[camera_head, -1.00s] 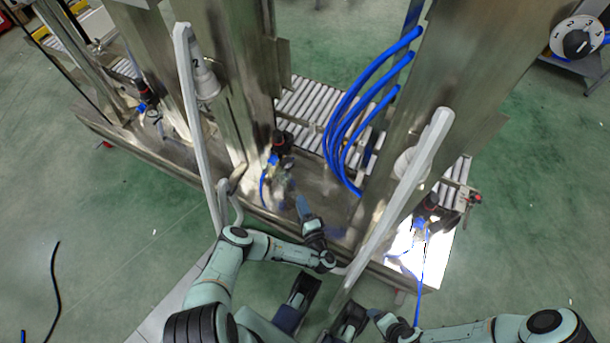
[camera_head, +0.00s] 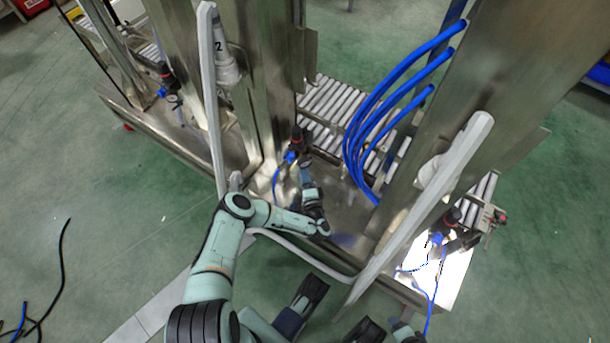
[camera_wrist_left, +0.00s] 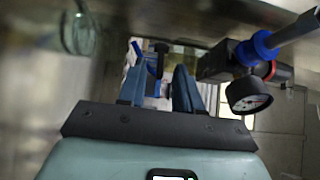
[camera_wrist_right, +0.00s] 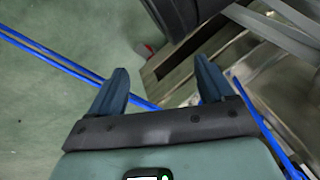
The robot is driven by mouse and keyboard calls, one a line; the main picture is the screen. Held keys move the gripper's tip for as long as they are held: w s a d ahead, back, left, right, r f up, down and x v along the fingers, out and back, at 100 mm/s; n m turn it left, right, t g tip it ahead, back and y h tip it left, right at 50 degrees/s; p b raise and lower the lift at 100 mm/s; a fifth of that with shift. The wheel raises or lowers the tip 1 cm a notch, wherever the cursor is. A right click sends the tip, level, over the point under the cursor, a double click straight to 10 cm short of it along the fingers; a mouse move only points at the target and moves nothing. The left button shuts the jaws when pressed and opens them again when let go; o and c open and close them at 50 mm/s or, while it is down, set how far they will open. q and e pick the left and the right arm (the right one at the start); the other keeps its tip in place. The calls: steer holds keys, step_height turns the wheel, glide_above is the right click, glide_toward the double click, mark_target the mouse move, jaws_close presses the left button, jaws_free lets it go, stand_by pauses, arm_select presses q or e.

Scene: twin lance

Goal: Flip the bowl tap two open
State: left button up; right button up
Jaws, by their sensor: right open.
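The fitting at the post marked 2 has a black and red top with a blue part (camera_head: 294,146), standing above the steel ledge. My left gripper (camera_head: 307,172) is just below it in the head view. In the left wrist view its two blue fingers (camera_wrist_left: 160,72) are apart. A thin black lever-like piece (camera_wrist_left: 159,58) shows between or just beyond the fingertips, with a small blue piece beside it; contact cannot be told. A round gauge (camera_wrist_left: 248,95) on a black and blue fitting is right of the fingers. My right gripper (camera_wrist_right: 161,72) is open and empty over the floor.
A long pale bar (camera_head: 425,205) slants across the right, and another pale bar (camera_head: 213,100) stands left of the arm. Blue hoses (camera_head: 372,110) arch behind. A similar fitting (camera_head: 440,236) is at right.

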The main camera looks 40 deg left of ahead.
arm_select(q)
steer(key=shift+w+a, duration=0.2)
steer(key=shift+a, duration=0.05)
arm_select(e)
steer(key=shift+f, duration=0.15)
arm_select(q)
jaws_close()
steer(key=shift+w+d+n+g+y+b, duration=0.15)
steer(key=shift+w+n+g+y+b, duration=0.2)
steer(key=shift+n+g+y, duration=0.55)
arm_select(e)
steer(key=shift+s+d+f, duration=0.15)
steer(key=shift+s+f, duration=0.45)
steer(key=shift+s, duration=0.05)
arm_select(q)
jaws_free()
